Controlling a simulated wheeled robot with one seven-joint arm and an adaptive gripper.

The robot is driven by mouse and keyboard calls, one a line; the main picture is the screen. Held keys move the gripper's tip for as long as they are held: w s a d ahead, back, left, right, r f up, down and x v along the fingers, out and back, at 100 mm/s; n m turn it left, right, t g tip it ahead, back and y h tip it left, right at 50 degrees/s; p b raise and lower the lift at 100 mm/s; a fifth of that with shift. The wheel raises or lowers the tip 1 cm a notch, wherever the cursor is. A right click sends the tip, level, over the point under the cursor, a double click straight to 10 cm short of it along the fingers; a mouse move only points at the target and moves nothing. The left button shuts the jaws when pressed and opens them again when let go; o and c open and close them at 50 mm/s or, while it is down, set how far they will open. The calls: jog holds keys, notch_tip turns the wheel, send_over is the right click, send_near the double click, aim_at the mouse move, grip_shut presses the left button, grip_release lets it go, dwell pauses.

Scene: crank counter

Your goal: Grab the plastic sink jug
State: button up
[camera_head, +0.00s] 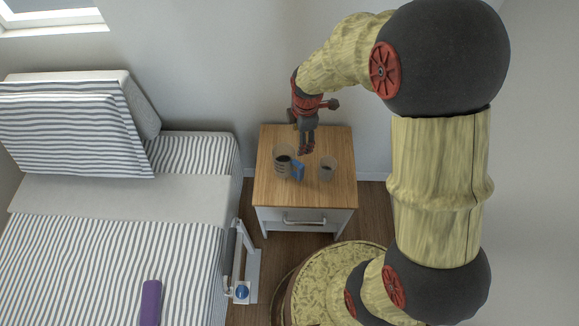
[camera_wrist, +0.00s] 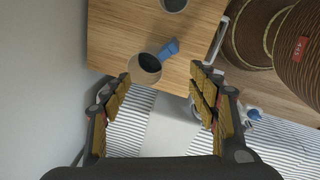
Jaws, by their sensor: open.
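A clear cup-like jug (camera_head: 283,160) with dark contents and a blue piece (camera_head: 298,171) at its side, perhaps its handle, stands upright on the wooden top of the nightstand (camera_head: 340,197). In the wrist view the jug (camera_wrist: 148,63) lies ahead of the fingertips, nearer the left finger, with the blue piece (camera_wrist: 169,48) up and right of it. My gripper (camera_head: 306,150) is above the nightstand, behind and right of the jug in the head view. Its fingers (camera_wrist: 161,77) are spread wide with nothing between them.
A second clear cup (camera_head: 328,169) with dark contents stands right of the jug, also in the wrist view (camera_wrist: 174,5). A striped bed (camera_head: 80,250) with a purple roll (camera_head: 150,302) is at left. A wall is behind the nightstand. A white frame with a blue knob (camera_head: 242,291) stands beside the bed.

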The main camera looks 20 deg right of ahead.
aim_at(298, 162)
jog(key=f+n, duration=0.1)
jog(key=f, duration=0.2)
jog(key=w+f+n, duration=0.1)
jog(key=f, duration=0.2)
jog(key=f+n+g, duration=0.1)
jog(key=f+n, duration=0.1)
jog(key=f, duration=0.1)
jog(key=shift+w+f, duration=0.35)
jog(key=shift+w, duration=0.05)
jog(key=f+n, duration=0.1)
jog(key=f, duration=0.2)
jog(key=f+n, duration=0.1)
jog(key=f, duration=0.2)
jog(key=f+n, duration=0.1)
jog(key=f, duration=0.1)
jog(key=shift+s+f+g, duration=0.3)
jog(key=shift+s+f, duration=0.05)
jog(key=shift+f, duration=0.05)
jog(key=f+b, duration=0.1)
jog(key=f, duration=0.1)
jog(key=f+b, duration=0.1)
jog(key=f, duration=0.1)
jog(key=f+b, duration=0.1)
jog(key=f, duration=0.1)
jog(key=shift+s+a, duration=0.15)
jog(key=shift+s, duration=0.1)
jog(key=shift+r, duration=0.1)
jog(key=c, duration=0.3)
jog(key=c, duration=1.1)
grip_shut()
